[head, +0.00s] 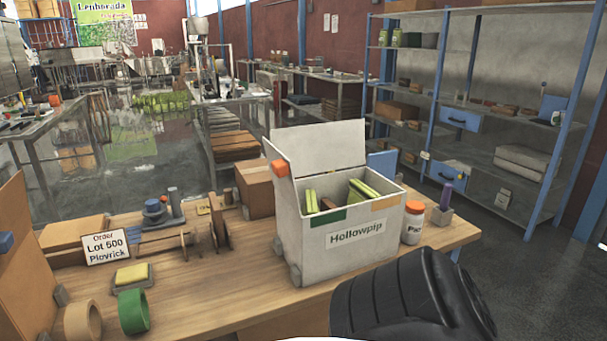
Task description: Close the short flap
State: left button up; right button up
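A white box (315,253) labelled "Hollowpip" stands open on the wooden bench. Its wide back flap (325,147) stands up. A narrow piece with an orange patch (280,169) rises at the left end and looks like a raised short flap. Green-yellow packets (362,192) show inside the box. The front rim carries green and orange patches. A black ribbed part of my arm (405,300) fills the lower right in front of the box. Neither gripper's fingertips show.
A white bottle with an orange cap (412,222) stands close to the box's right. A brown carton (255,188) is behind its left side. An order sign (106,248), green tape roll (134,311) and yellow sponge (132,275) occupy the left bench. Bare wood lies left of the box.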

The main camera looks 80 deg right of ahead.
aim_at(281, 169)
jog(key=z, duration=3.85)
jog(key=k, duration=0.8)
jog(key=u, duration=0.9)
jog(key=i, duration=0.45)
jog(key=u, duration=0.05)
